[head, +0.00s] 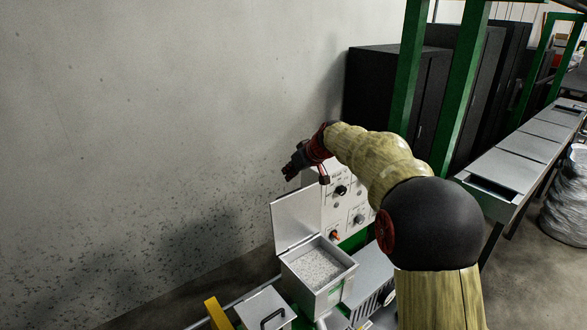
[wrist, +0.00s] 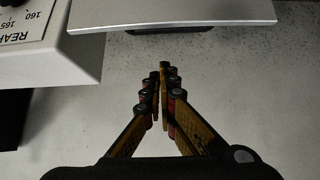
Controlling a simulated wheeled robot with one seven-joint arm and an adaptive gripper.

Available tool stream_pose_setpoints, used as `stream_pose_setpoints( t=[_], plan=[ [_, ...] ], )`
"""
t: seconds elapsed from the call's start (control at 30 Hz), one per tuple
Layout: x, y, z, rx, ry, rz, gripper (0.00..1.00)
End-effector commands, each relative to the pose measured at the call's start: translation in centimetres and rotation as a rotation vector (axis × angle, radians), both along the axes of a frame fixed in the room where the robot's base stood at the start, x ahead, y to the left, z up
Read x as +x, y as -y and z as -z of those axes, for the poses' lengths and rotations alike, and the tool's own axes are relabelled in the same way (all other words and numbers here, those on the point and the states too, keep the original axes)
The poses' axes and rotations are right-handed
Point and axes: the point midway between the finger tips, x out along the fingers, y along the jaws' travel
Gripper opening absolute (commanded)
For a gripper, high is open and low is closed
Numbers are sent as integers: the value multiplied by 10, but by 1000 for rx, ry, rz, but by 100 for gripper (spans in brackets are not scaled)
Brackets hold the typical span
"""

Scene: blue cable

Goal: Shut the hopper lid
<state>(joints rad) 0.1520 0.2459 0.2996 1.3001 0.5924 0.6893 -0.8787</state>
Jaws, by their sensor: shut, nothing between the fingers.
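The hopper (head: 318,270) is a grey metal box filled with pale granules. Its flat grey lid (head: 295,217) stands open, nearly upright, on the hopper's left-rear side. My gripper (head: 290,173) is above the lid's top edge in the head view, with its fingers pointing left. In the wrist view its fingers (wrist: 162,75) are together and empty. A grey plate that looks like the lid (wrist: 175,12) crosses the top of that view, with a visible gap between its edge and my fingertips.
A white control panel (head: 341,196) with knobs stands close behind the hopper; its labelled corner (wrist: 75,45) shows at left in the wrist view. A second lidded box with a black handle (head: 268,309) sits in front. The wall (head: 150,130) is to the left.

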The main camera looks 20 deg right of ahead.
Motion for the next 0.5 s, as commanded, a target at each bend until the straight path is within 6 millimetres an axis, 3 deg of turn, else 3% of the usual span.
stream_pose_setpoints(
  t=[0.33,0.5],
  plan=[
    [35,-15,38,0,-1,-1,0],
    [16,-6,37,-1,1,1,0]
  ],
)
